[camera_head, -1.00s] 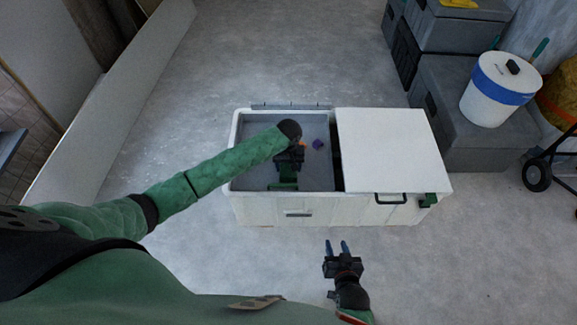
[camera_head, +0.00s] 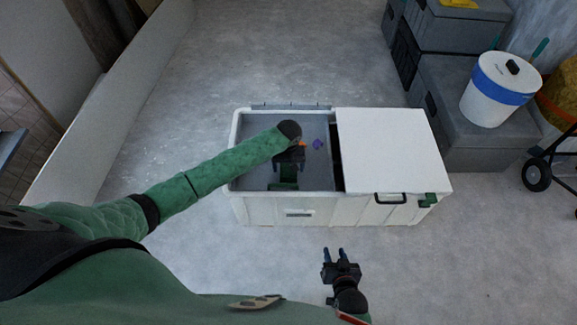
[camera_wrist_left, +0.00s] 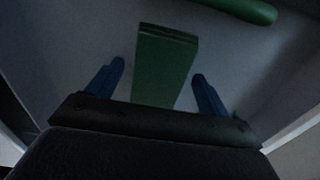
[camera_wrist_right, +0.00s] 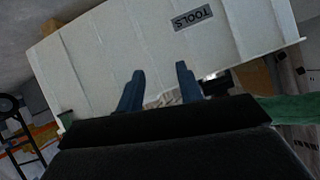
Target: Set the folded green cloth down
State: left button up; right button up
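The folded green cloth (camera_head: 288,176) lies in the open left compartment of the white box (camera_head: 262,211), partly hidden by my left gripper in the head view. In the left wrist view the cloth (camera_wrist_left: 165,65) shows between my two blue fingers, with a gap on each side. My left gripper (camera_head: 288,168) is open and reaches down into the compartment. My right gripper (camera_head: 333,252) is open and empty, in front of the box. In the right wrist view its fingers (camera_wrist_right: 160,85) point at the box front, which is marked TOOLS.
A white lid (camera_head: 385,150) covers the box's right half. A small purple thing (camera_head: 318,144) lies in the compartment. A green rounded thing (camera_wrist_left: 240,8) shows in the left wrist view. Grey crates (camera_head: 470,120) and a white-blue bucket (camera_head: 498,90) stand at right. The floor at left is clear.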

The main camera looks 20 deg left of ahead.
aim_at(289, 168)
pick_arm(q)
jog(key=shift+r, duration=0.5)
notch_tip(289, 168, up, 5)
jog(key=shift+p, duration=0.4)
notch_tip(289, 168, up, 6)
jog(key=shift+r+p, duration=0.15)
jog(key=shift+p, duration=0.3)
pick_arm(e)
jog(key=s+d+f+g, duration=0.1)
jog(key=s+f+g, duration=0.3)
jog(key=s+f, duration=0.3)
jog(key=shift+s+f, duration=0.3)
jog(key=shift+f, duration=0.3)
jog(key=shift+h, duration=0.3)
